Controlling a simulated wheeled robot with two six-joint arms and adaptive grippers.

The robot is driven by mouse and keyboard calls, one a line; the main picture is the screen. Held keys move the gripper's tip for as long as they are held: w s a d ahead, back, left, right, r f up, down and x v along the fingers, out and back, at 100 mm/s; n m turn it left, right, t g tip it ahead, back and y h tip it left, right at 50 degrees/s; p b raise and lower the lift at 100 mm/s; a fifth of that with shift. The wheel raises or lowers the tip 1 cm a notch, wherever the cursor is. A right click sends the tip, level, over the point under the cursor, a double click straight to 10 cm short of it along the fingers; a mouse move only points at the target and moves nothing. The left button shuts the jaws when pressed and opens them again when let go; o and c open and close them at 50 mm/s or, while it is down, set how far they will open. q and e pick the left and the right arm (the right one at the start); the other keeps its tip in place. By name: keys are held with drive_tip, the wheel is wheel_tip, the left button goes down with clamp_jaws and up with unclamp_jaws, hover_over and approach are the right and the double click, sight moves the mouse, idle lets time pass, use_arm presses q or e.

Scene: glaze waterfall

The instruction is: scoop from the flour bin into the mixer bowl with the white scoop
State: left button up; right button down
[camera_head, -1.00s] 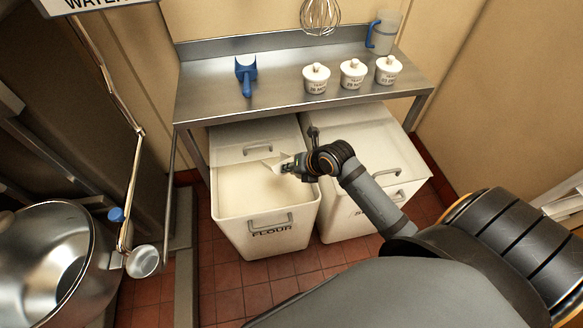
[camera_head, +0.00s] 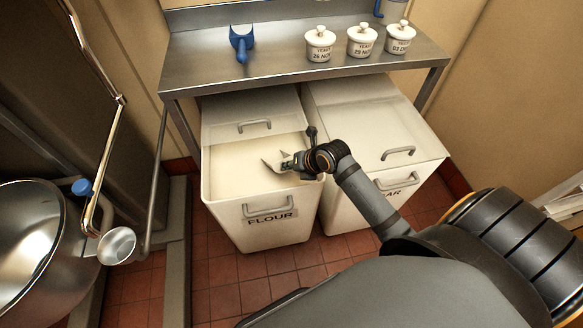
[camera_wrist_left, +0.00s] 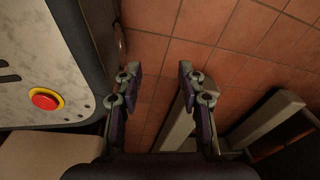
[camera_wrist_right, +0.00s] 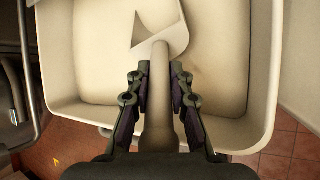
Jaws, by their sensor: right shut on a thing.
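The flour bin (camera_head: 257,205) stands under the steel table with its front part open and pale flour (camera_head: 235,160) inside. My right gripper (camera_head: 300,164) is over the right side of the bin opening, shut on the handle of the white scoop (camera_head: 273,165). In the right wrist view the handle (camera_wrist_right: 160,95) runs between the fingers and the scoop head (camera_wrist_right: 150,30) is over the flour. I cannot tell if it touches the flour or holds any. The steel mixer bowl (camera_head: 28,240) is at the left. My left gripper (camera_wrist_left: 158,80) is open and empty over the floor, seen only in the left wrist view.
A second lidded bin (camera_head: 365,150) stands right of the flour bin. A blue scoop (camera_head: 242,42) and white lidded jars (camera_head: 362,42) are on the steel table (camera_head: 285,66). A metal cup on a pipe (camera_head: 117,245) stands between mixer bowl and bin. Red floor tiles are clear in front.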

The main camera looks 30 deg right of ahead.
drive_tip(key=shift+w+d+f+b, duration=0.15)
drive_tip(key=shift+f+b, duration=0.2)
drive_tip(key=shift+f, duration=0.3)
drive_tip(key=shift+w+a+f+b, duration=0.1)
drive_tip(key=shift+f+b, duration=0.2)
drive_tip(key=shift+f, duration=0.3)
use_arm(q)
drive_tip(key=shift+w+f+b, duration=0.2)
drive_tip(key=shift+w+f, duration=0.2)
drive_tip(key=shift+f, duration=0.2)
drive_tip(key=shift+w+f+b, duration=0.15)
drive_tip(key=shift+w+f, duration=0.25)
drive_tip(key=shift+f, duration=0.2)
use_arm(e)
drive_tip(key=shift+w+d+f, duration=0.1)
drive_tip(key=shift+w+f, duration=0.05)
drive_tip(key=shift+f, duration=0.3)
use_arm(q)
drive_tip(key=shift+s, duration=0.4)
